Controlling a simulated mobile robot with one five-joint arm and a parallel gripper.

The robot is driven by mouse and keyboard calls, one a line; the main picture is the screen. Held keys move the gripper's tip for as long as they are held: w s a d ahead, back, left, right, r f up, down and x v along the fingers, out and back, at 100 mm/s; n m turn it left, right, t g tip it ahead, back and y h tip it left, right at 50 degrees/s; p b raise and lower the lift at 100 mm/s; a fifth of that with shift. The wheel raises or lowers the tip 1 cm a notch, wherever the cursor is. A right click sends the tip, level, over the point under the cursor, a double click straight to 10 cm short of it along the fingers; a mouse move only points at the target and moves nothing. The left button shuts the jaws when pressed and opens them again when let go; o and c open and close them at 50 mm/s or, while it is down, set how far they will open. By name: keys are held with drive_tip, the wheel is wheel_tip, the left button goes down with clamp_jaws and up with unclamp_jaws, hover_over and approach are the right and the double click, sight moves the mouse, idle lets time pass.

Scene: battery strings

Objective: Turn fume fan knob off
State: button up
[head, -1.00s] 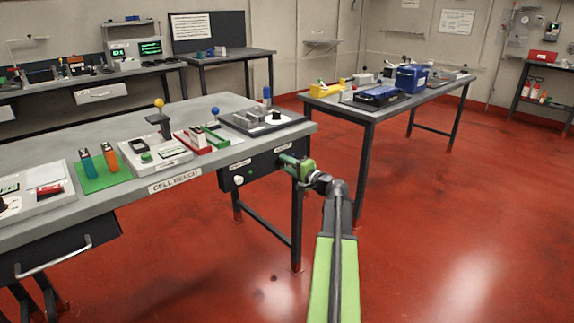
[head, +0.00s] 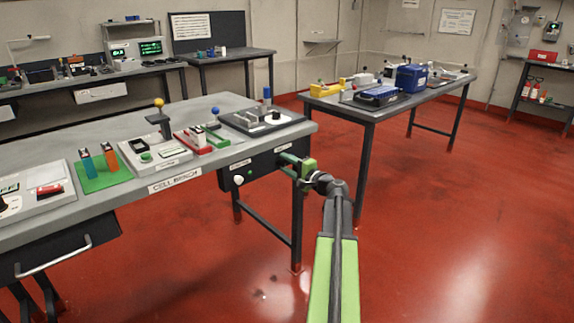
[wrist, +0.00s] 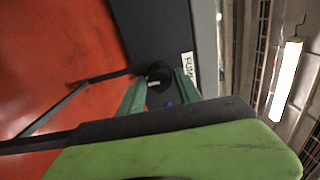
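The fume fan knob (wrist: 158,76) is dark and round with a white pointer mark. It sits on the dark panel (wrist: 158,30), beside a white label (wrist: 187,66) that reads "FUM" in its visible part. My gripper (wrist: 161,88) has its two green fingers on either side of the knob, and the knob fills the gap between them. In the head view, my gripper (head: 291,164) is at the right part of the dark panel (head: 262,172) under the cell bench's edge. The knob is hidden there by my gripper.
The cell bench (head: 215,175) carries several devices. A bench leg (head: 297,230) stands just below my gripper. Red floor (head: 440,220) to the right is clear.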

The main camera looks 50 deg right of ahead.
drive_tip(key=shift+o, duration=0.6)
drive_tip(key=s+a, duration=0.1)
drive_tip(key=s, duration=1.6)
drive_tip(key=shift+s, duration=0.2)
drive_tip(key=shift+a, duration=0.1)
